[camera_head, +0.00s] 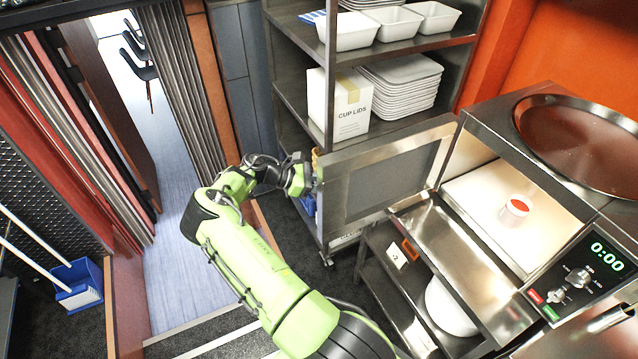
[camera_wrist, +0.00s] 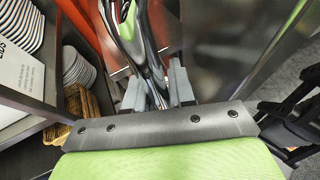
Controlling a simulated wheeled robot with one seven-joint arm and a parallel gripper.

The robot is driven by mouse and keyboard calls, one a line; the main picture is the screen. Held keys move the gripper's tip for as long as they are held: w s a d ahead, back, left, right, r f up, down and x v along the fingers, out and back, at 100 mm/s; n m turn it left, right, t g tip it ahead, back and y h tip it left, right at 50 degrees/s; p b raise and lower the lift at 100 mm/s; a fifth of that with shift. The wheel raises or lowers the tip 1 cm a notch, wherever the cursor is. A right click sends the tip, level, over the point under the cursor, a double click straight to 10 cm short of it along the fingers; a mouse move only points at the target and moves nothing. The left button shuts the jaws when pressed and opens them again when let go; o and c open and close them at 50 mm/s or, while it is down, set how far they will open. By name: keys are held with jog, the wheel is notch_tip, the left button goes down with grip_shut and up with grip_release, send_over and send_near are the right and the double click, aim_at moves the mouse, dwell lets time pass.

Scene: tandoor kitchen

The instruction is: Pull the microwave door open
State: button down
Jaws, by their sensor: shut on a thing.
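The steel microwave (camera_head: 565,225) is at the right of the head view. Its door (camera_head: 334,200), with a dark window, stands wide open, swung out to the left. My gripper (camera_head: 314,177) is at the door's free outer edge. In the wrist view my gripper's grey fingers (camera_wrist: 156,92) are closed on a part at the door's edge, and the door panel (camera_wrist: 222,55) stands to their right. The gripped part is mostly hidden between the fingers. A white cup with red contents (camera_head: 515,208) stands inside the open cavity.
A shelf rack with white trays (camera_head: 402,95) and a cup-lids box (camera_head: 340,103) stands close behind the door and gripper. A round pan (camera_head: 585,140) sits on top of the microwave. A lower shelf holds a white container (camera_head: 450,308). Open floor lies left of my arm.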

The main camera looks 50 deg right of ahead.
jog(key=shift+s+r, duration=0.1)
jog(key=shift+s, duration=0.05)
jog(key=c, duration=1.1)
grip_release()
jog(key=shift+o, duration=0.2)
jog(key=b+v, duration=0.2)
jog(key=v, duration=1.3)
jog(key=shift+w+a, duration=0.3)
jog(key=shift+r, duration=0.1)
